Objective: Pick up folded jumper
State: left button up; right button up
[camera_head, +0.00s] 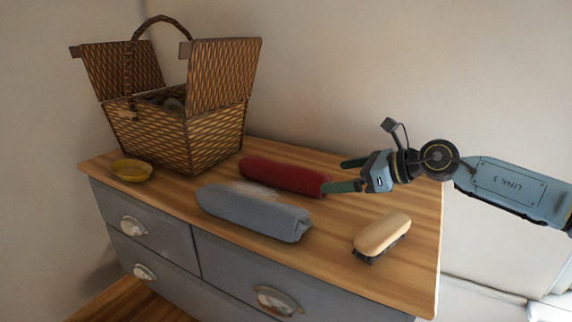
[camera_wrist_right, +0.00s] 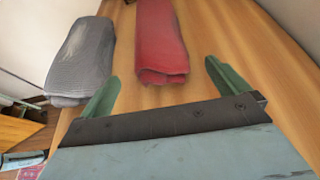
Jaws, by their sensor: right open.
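Two folded knit bundles lie on the wooden dresser top. One is dark red (camera_head: 285,176) and also shows in the right wrist view (camera_wrist_right: 160,42). The other is grey (camera_head: 252,212), nearer the front edge, and shows at left in the wrist view (camera_wrist_right: 82,58). I cannot tell for sure which is the jumper. My right gripper (camera_head: 345,175) is open and empty at the right end of the red bundle. In the wrist view that end lies between the two green fingers, with gaps on both sides. My left gripper is not in view.
A wicker basket (camera_head: 185,135) with raised lids stands at the back left of the dresser top (camera_head: 395,285). A brush (camera_head: 381,235) lies front right. The wall is close behind the dresser.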

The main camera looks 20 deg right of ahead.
aim_at(335, 175)
jog(key=p+x, duration=0.1)
jog(key=x, duration=0.2)
jog(key=shift+w, duration=0.25)
jog(key=p+x, duration=0.1)
jog(key=x, duration=0.2)
jog(key=shift+w+a+f, duration=0.1)
jog(key=shift+w+f, duration=0.1)
jog(key=shift+w, duration=0.15)
jog(key=shift+w+a+f, duration=0.15)
pick_arm(q)
jog(key=w+r, duration=0.2)
jog(key=shift+w+d+r, duration=0.15)
jog(key=shift+w+r, duration=0.1)
jog(key=shift+w, duration=0.05)
pick_arm(e)
jog(key=c, duration=1)
